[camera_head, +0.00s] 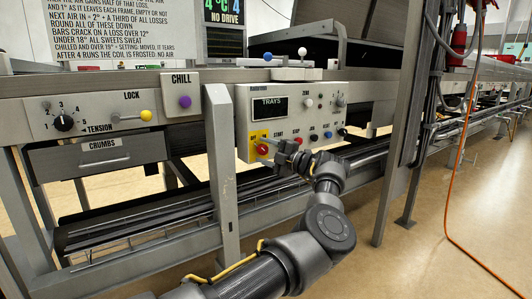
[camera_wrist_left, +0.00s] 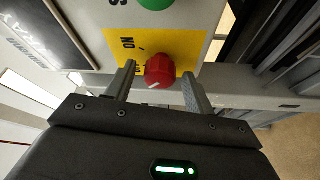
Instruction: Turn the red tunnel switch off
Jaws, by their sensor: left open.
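The red switch (camera_head: 262,149) is a red knob on a yellow plate (camera_head: 254,136) at the lower left of the control panel (camera_head: 300,120). In the left wrist view the red switch (camera_wrist_left: 160,71) sits between the two fingers of my left gripper (camera_wrist_left: 158,84). A white mark shows on the knob's side, and part of the yellow plate's lettering is hidden behind it. A small gap shows between each finger and the knob. In the head view my left gripper (camera_head: 276,148) is at the knob. My right gripper is not in view.
A green button (camera_wrist_left: 156,3) is beside the yellow plate. A row of small buttons and a dark TRAYS display (camera_head: 269,107) share the panel. A metal post (camera_head: 222,170) stands left of it. An orange cable (camera_head: 455,200) hangs over open floor at the right.

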